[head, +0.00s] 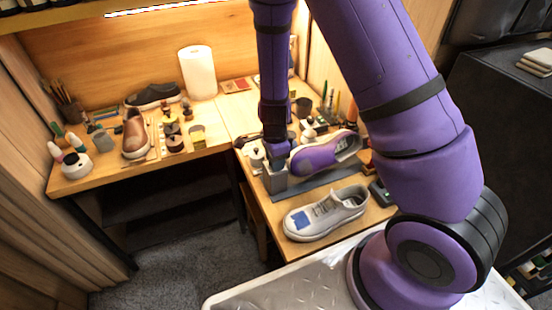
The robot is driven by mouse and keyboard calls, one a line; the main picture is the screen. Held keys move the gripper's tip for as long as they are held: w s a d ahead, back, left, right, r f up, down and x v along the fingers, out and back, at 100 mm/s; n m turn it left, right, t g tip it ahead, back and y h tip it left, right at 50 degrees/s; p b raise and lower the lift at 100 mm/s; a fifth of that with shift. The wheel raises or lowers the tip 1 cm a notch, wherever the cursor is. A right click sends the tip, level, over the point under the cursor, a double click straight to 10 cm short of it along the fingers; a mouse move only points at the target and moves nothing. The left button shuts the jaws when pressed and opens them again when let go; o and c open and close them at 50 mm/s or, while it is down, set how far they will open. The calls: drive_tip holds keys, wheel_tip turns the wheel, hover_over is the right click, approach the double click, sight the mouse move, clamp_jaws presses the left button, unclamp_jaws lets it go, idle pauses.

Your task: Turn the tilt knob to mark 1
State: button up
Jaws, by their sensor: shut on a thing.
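My gripper (277,158) points down at the right part of the bench, shut at the top of a grey upright block (275,180). The jaws hide what is between them; I take it to be the tilt knob. I cannot make out the knob's face, its marks or its setting. A purple sneaker with a white sole (325,153) sits tilted just right of my gripper, above a dark grey strip (312,187) on the bench. I cannot tell whether it touches the block.
A white sneaker with a blue patch (325,213) lies in front, near the bench edge. A dark device (381,192) stands to its right. A brown shoe (135,134), a dark shoe (153,96), a paper roll (197,73) and small bottles crowd the left bench (100,178).

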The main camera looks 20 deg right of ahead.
drive_tip(key=o, duration=0.7)
